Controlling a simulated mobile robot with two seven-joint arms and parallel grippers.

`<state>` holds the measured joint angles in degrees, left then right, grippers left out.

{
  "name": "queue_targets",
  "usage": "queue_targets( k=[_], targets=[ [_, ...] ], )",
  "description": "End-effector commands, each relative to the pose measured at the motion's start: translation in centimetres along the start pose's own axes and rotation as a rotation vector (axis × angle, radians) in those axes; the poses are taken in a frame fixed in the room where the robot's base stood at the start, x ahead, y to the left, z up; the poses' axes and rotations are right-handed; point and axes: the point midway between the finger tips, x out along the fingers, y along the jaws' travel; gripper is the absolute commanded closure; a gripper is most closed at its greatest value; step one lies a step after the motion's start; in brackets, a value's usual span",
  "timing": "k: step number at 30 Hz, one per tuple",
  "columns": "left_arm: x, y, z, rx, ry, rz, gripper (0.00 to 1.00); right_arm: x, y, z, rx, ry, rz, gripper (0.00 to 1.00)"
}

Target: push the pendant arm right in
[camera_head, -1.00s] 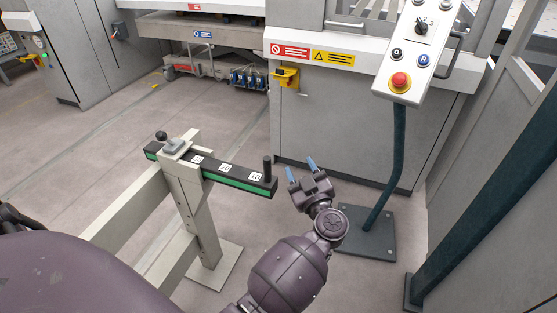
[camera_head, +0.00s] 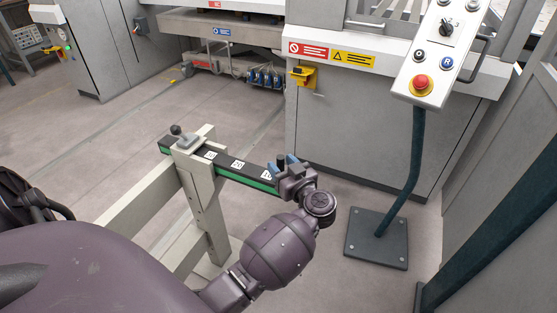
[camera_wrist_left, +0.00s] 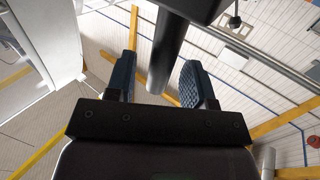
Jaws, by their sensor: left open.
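The arm, a black bar (camera_head: 225,164) with a green side strip and white number labels, runs through a clamp on a beige post (camera_head: 208,205). A dark upright peg stands at its near right end; in the left wrist view the peg (camera_wrist_left: 167,50) shows as a thick dark cylinder. My left gripper (camera_head: 283,162) is at that end, its blue fingers open on either side of the peg. In the left wrist view a gap shows between the peg and the fingers. The bar's end is partly hidden behind my gripper. My right gripper is out of view.
A small lever with a black knob (camera_head: 176,130) tops the clamp. A control panel (camera_head: 436,60) stands on a dark pole and base plate (camera_head: 376,240) at right. The grey machine cabinet (camera_head: 355,130) is behind. Floor left of the bar is clear.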

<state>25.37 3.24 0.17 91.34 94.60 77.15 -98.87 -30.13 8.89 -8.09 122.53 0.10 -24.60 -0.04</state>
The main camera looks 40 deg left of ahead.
Motion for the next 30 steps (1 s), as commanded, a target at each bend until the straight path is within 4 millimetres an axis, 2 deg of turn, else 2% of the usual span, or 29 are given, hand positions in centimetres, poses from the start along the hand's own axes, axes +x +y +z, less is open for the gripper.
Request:
queue_targets(
  k=[6,18,20,28,30],
  targets=[
    [2.3,0.0,0.1,0.002,0.001,0.0,0.52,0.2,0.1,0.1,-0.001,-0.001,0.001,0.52],
    [2.9,0.0,-0.1,-0.001,0.0,0.001,0.52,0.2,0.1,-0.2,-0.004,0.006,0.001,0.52],
    [2.9,0.0,-0.1,-0.001,0.0,0.001,0.59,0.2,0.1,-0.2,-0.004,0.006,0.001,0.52],
    [2.9,0.0,0.0,-0.001,0.0,0.001,1.0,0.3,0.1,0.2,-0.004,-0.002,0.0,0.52],
    [2.9,0.0,0.0,-0.001,0.0,0.001,1.0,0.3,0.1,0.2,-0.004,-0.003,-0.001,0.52]
  ],
)
